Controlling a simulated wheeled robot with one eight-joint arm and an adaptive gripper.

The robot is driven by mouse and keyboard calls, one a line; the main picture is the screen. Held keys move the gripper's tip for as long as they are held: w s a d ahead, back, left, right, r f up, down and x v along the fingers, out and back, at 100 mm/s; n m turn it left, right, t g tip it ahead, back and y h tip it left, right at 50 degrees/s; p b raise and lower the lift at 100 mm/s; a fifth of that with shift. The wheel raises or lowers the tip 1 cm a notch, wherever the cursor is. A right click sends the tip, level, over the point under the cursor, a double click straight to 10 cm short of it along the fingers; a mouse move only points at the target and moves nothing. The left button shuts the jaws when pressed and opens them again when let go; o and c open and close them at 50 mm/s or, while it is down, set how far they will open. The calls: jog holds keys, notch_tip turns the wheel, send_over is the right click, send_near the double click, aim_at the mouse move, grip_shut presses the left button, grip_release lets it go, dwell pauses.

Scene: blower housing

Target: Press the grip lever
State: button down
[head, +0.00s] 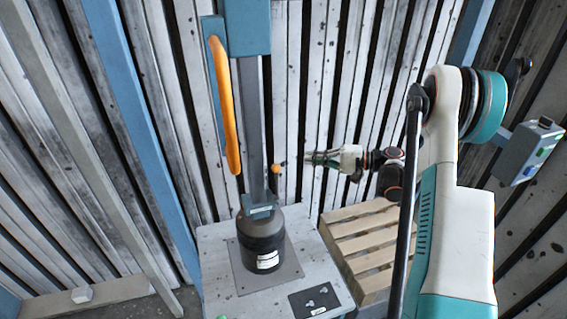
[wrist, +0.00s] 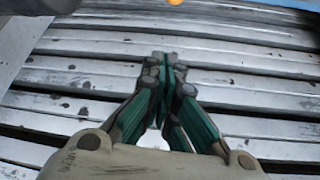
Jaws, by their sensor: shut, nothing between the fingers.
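A long orange lever (head: 224,105), which looks like the grip lever, hangs nearly upright on the left side of a blue press head (head: 244,28). A small orange ball knob (head: 276,170) sits lower, beside the grey column (head: 254,120). My gripper (head: 309,157) points left, a little to the right of the knob and apart from the long lever. In the wrist view its fingertips (wrist: 168,58) are together with nothing between them. A bit of orange (wrist: 175,2) shows at the wrist view's top edge; I cannot tell which part it is.
A dark cylindrical housing (head: 261,240) stands under the column on a grey worktable (head: 220,275). A wooden pallet (head: 365,240) lies to the right of the table. A control box with buttons (head: 530,150) is at far right. Slatted walls stand behind.

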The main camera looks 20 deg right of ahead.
jog(key=b+x, duration=0.3)
jog(key=x, duration=0.7)
jog(key=s, duration=0.1)
jog(key=s+b, duration=0.1)
jog(key=s, duration=0.2)
jog(key=shift+a+r, duration=0.4)
